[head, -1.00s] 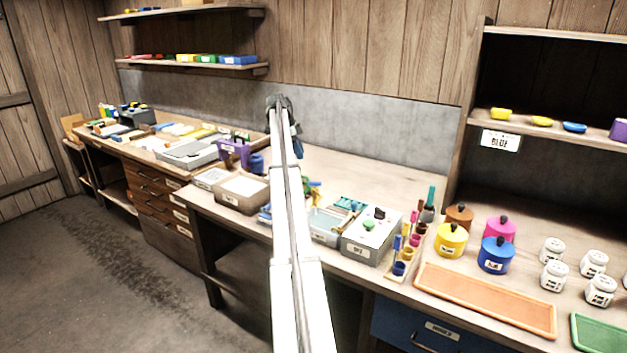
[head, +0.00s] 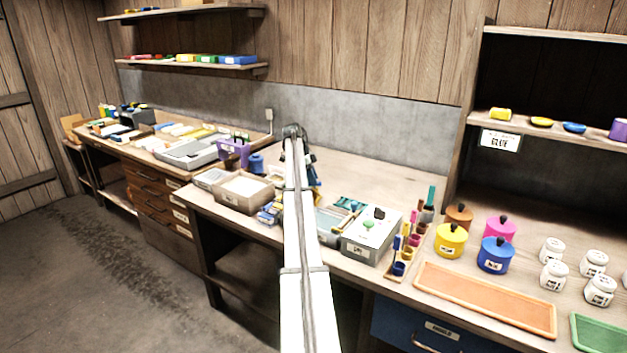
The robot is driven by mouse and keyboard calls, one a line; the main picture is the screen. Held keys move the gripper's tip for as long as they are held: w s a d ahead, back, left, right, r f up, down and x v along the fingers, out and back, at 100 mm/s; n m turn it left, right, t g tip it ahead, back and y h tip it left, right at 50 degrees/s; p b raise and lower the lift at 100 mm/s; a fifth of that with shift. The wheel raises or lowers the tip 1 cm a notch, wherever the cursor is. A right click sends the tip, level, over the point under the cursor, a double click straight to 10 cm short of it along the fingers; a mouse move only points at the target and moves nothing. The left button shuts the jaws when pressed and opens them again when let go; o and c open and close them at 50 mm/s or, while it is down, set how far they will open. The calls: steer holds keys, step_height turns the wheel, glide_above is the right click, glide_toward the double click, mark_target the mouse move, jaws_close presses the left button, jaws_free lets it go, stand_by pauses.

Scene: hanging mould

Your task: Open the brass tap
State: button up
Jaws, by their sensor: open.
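I cannot make out a brass tap in the head view; it may be hidden behind my arm or too small to tell. My white arm rises from the bottom middle over the workbench (head: 390,170). Its dark wrist bends down at the far end. My gripper (head: 314,182) shows only partly beside the arm, small and dark, above the middle of the bench. It is open, and I see nothing held in it. Its fingertips and what lies directly below them are hard to make out.
A beige tray (head: 243,193) and a purple holder (head: 234,151) stand left of my arm. The bench's back right is fairly clear.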

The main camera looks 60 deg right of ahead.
steer(key=shift+s+d+f, duration=0.1)
steer(key=shift+s+f, duration=0.05)
steer(key=shift+f, duration=0.25)
jaws_close()
